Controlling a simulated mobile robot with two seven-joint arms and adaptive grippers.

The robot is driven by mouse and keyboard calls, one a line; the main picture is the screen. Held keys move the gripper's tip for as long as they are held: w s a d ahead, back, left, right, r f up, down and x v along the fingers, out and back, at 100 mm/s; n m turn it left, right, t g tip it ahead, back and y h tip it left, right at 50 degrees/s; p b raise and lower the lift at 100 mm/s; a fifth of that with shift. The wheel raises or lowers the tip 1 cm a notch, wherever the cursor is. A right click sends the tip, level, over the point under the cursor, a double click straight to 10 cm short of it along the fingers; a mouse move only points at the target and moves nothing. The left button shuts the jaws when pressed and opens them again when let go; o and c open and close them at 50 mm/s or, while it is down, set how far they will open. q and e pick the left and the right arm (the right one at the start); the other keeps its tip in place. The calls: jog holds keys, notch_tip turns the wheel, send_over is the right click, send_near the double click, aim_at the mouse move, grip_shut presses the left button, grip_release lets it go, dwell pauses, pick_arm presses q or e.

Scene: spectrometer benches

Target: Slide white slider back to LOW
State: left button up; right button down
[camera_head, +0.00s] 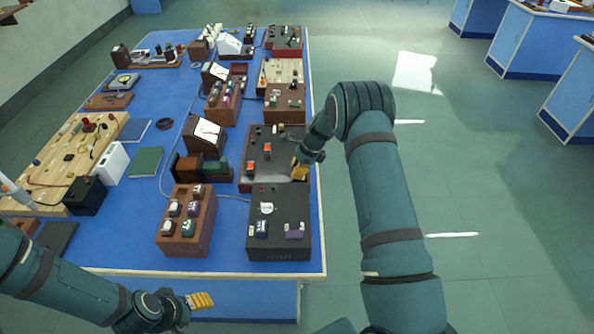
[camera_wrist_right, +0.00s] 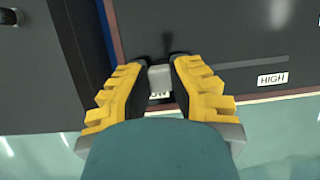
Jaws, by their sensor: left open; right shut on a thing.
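The white slider (camera_wrist_right: 160,77) sits between the yellow fingers of my right gripper (camera_wrist_right: 160,80) in the right wrist view. The gripper is shut on it. A label partly hidden by the fingers lies just below the slider, with only its last letters showing. A HIGH label (camera_wrist_right: 272,79) is to the right on the dark panel (camera_wrist_right: 235,30). In the head view my right gripper (camera_head: 299,169) is at the right edge of the dark slider box (camera_head: 267,178), and the slider is hidden there. My left gripper (camera_head: 200,301) is empty, below the table's front edge.
A black box with dials (camera_head: 282,243) stands just in front of the slider box. A brown box with several meters (camera_head: 184,240) is to its left. The blue table (camera_head: 115,245) has bare room at front left. Open floor lies to the right.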

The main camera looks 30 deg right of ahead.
jog(key=shift+s+a+f, duration=0.25)
jog(key=shift+f, duration=0.05)
jog(key=c, duration=0.8)
grip_release()
jog(key=shift+r, duration=0.15)
jog(key=shift+d+r, duration=0.15)
jog(key=v, duration=1.1)
jog(key=shift+d+r, duration=0.15)
jog(key=shift+r, duration=0.15)
